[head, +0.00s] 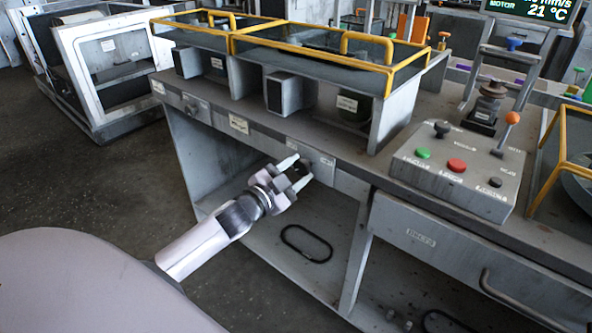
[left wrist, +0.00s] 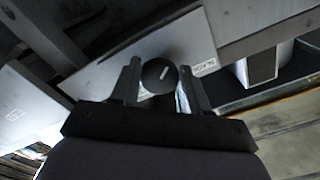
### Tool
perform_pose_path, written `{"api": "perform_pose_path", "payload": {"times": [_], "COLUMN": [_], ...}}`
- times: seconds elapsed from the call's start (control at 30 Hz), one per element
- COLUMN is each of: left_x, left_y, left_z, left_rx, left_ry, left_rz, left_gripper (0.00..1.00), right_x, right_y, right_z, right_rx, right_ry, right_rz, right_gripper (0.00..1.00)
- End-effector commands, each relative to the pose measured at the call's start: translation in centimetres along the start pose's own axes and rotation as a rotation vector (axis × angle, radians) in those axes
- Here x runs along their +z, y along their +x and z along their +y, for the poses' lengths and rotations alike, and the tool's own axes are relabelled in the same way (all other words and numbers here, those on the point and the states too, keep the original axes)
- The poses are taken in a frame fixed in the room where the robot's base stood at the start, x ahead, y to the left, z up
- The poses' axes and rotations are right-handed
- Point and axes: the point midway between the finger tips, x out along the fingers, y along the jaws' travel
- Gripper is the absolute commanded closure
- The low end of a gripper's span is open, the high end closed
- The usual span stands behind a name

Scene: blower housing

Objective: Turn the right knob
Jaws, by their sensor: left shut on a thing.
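The right knob (head: 304,165) is a dark round knob on the front face of the grey bench, below the yellow-railed housings. In the left wrist view the knob (left wrist: 160,76) shows as a black disc with a white mark line on its face. My left gripper (head: 296,172) has its two fingers on either side of this knob and is shut on it. In the left wrist view the fingers (left wrist: 160,88) stand left and right of the disc. The left knob (head: 191,108) sits further left on the same front face. My right gripper is in neither view.
A control box (head: 458,170) with green, red and black buttons and an orange-tipped lever stands on the bench to the right. A drawer (head: 440,245) with a handle is below it. The open shelf (head: 265,262) under the knob holds a black ring.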

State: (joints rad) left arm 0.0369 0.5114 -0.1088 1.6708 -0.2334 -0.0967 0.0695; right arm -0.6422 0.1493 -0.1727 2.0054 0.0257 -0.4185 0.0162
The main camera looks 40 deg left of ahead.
Motion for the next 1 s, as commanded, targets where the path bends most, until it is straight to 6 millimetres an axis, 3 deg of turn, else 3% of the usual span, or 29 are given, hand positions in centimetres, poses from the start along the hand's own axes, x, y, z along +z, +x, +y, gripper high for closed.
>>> {"api": "perform_pose_path", "payload": {"times": [0.4, 0.43, 0.5, 0.83, 1.0], "left_x": [0.0, 0.0, 0.0, 0.0, 0.1], "left_y": [0.0, 0.0, 0.0, -0.1, -1.3], "left_z": [0.0, 0.0, 0.0, 0.0, 0.1], "left_rx": [0.0, 0.0, 0.0, 0.0, 0.001], "left_ry": [0.009, 0.009, 0.008, 0.008, 0.007], "left_rz": [0.002, 0.002, 0.002, 0.0, -0.001], "left_gripper": [0.85, 0.52, 0.29, 0.29, 0.29], "right_x": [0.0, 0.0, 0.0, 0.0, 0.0], "right_y": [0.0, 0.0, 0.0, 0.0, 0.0], "right_z": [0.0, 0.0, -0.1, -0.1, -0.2], "right_rx": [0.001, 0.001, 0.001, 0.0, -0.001], "right_ry": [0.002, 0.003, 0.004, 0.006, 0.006], "right_rz": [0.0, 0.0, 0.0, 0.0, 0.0], "right_gripper": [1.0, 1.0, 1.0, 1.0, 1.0]}}
